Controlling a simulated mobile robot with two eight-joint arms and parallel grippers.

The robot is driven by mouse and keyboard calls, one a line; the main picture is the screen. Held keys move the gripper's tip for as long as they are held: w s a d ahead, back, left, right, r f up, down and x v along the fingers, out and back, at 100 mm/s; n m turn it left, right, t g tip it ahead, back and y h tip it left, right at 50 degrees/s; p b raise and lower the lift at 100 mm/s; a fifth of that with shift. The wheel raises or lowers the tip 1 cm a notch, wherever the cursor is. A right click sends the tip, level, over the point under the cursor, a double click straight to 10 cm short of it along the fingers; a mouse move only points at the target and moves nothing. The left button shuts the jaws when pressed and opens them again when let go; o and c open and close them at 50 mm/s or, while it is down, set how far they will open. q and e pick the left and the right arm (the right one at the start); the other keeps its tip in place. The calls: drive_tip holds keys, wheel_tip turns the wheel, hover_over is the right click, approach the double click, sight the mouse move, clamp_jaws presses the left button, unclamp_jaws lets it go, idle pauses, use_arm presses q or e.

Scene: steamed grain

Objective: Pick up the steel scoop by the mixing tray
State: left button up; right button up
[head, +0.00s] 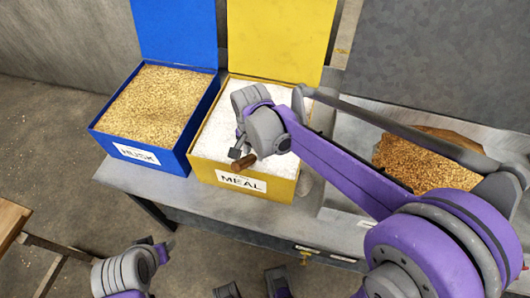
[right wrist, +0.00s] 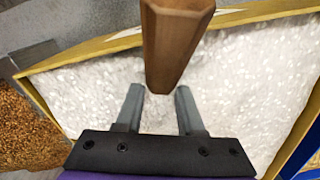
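A brown wooden handle (head: 243,162), which I take for the scoop's, shows at the front edge of the MEAL box in the head view. In the right wrist view the handle (right wrist: 174,45) looms large, its lower end at my right fingertips. No steel part of the scoop is visible. My right gripper (right wrist: 160,92) is open over the white meal; I cannot tell whether its fingers touch the handle. In the head view it (head: 240,157) is partly hidden by its wrist. The mixing tray (head: 352,140) is at right, partly behind my arm. My left gripper (head: 158,250) is low at left, away from the table.
The yellow MEAL box (head: 262,190) holds white meal, and the blue HUSK box (head: 172,160) beside it holds tan husk. Both lids stand open. Brown grain (head: 425,165) is heaped at right. A wooden surface (head: 10,220) stands at lower left.

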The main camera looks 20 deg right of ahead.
clamp_jaws()
idle(1.0)
